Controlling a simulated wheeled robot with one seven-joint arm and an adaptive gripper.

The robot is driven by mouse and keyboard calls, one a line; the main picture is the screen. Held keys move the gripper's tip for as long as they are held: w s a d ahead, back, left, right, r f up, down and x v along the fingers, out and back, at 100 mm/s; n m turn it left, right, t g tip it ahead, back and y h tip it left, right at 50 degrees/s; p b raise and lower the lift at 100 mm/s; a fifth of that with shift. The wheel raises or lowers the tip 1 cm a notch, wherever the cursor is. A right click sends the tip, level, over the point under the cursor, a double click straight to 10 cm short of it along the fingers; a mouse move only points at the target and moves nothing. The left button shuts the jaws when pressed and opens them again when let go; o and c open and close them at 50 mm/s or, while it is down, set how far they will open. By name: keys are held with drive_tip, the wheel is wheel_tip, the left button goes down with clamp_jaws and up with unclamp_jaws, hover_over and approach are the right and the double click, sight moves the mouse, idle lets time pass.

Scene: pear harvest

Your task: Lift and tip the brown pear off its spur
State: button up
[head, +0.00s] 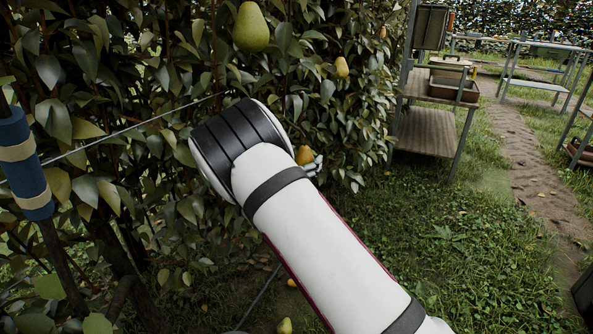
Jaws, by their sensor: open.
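A brownish-orange pear (305,155) shows at the hedge's lower edge, just past my white arm, which hides part of it. Its spur cannot be made out. A small pale grey piece of what looks like my gripper (314,166) shows right beside this pear, at its lower right. The rest of my gripper is hidden behind my arm. Whether it touches the pear cannot be told.
A large green pear (250,27) and a yellow pear (342,67) hang in the leaves. A wire (130,130) crosses left of my arm. A fallen pear (285,326) lies below. A shelf rack (427,132) stands right; grass between is open.

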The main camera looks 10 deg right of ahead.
drive_tip(key=shift+w+d, duration=0.4)
drive_tip(key=shift+w, duration=0.05)
drive_tip(key=c, duration=1.4)
drive_tip(key=shift+o, duration=0.2)
drive_tip(key=shift+s+r+n+g+y+p, duration=0.1)
drive_tip(key=shift+s+n+g+y+p, duration=0.75)
drive_tip(key=shift+p, duration=2.85)
drive_tip(key=shift+s+r+g+p, duration=0.2)
drive_tip(key=shift+s+g+p, duration=0.3)
drive_tip(key=shift+p, duration=0.35)
drive_tip(key=shift+s+n+g+p, duration=0.15)
drive_tip(key=shift+n+g+p, duration=0.25)
drive_tip(key=shift+p, duration=0.4)
drive_tip(key=shift+s+r+g+p, duration=0.2)
drive_tip(key=shift+r+g+p, duration=0.05)
drive_tip(key=shift+p, duration=0.35)
drive_tip(key=shift+s+n+g+p, duration=0.25)
drive_tip(key=shift+n+g+p, duration=0.15)
drive_tip(key=shift+p, duration=0.35)
